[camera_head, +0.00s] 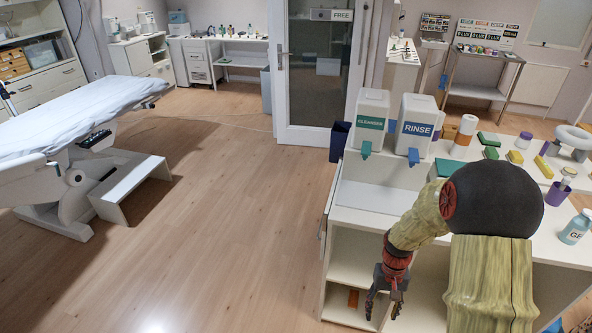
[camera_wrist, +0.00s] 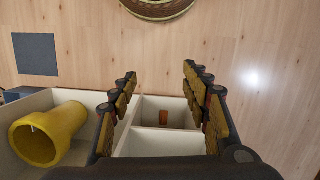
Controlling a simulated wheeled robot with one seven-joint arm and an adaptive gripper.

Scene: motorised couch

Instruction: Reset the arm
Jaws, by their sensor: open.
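My arm shows at the right of the head view, bent over the white counter unit (camera_head: 348,207). My gripper (camera_head: 383,308) hangs pointing down in front of the unit's open shelves, with its fingers apart. In the wrist view my gripper (camera_wrist: 158,100) is open, with nothing between its fingers. Behind the fingers are white compartments (camera_wrist: 150,142) of the unit. A small orange-brown item (camera_head: 353,298) sits on a shelf and also shows in the wrist view (camera_wrist: 163,118).
Dispensers marked CLEANSER (camera_head: 371,115) and RINSE (camera_head: 415,120) stand on the counter beside my arm. A bottle (camera_head: 576,227) stands at the right. The motorised couch (camera_head: 75,115) is at the left, with a white step (camera_head: 130,187). The wooden floor between is clear.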

